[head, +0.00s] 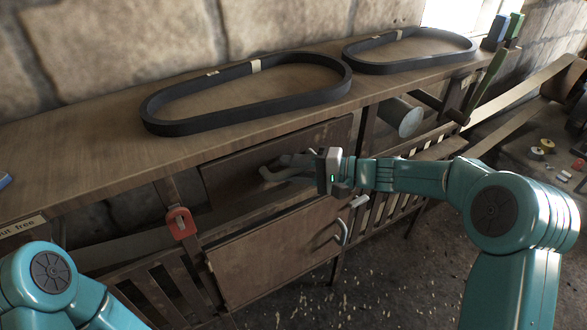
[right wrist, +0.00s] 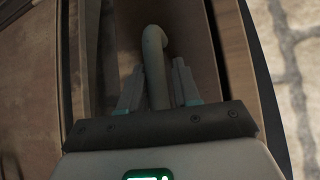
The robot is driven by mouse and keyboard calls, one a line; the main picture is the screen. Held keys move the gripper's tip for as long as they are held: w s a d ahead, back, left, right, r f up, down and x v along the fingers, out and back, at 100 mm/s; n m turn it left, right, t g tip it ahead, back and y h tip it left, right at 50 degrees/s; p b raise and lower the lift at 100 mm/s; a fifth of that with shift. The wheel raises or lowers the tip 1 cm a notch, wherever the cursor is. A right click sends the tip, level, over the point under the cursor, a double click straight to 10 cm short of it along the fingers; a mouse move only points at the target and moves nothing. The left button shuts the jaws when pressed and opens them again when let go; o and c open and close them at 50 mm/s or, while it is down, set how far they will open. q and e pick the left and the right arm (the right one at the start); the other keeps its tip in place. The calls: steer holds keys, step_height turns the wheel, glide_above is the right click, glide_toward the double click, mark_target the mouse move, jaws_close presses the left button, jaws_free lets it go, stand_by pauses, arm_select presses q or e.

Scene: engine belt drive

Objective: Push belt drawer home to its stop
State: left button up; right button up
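The belt drawer has a dark wooden front (head: 235,168) just under the bench top. My right gripper (head: 272,172) is in front of it. In the right wrist view, a grey rounded handle bar (right wrist: 154,62) stands between the two fingers of my right gripper (right wrist: 160,88). The fingers are apart, one on each side of the bar, with what look like thin gaps. The gripper covers part of the drawer front in the head view, so how far the drawer stands out is hard to tell. My left gripper is out of view; only its arm shows at lower left.
Two black belts (head: 180,127) (head: 380,69) lie on the bench top (head: 90,150). Below the drawer is a wooden panel (head: 275,255) with a grey handle (head: 341,232). A red padlock-like tag (head: 180,223) hangs to its left. A grey cylinder (head: 404,117) sticks out at right.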

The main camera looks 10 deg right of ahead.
steer(key=shift+d, duration=0.25)
steer(key=b+v, duration=0.1)
steer(key=v, duration=1.5)
steer(key=shift+a+f, duration=0.1)
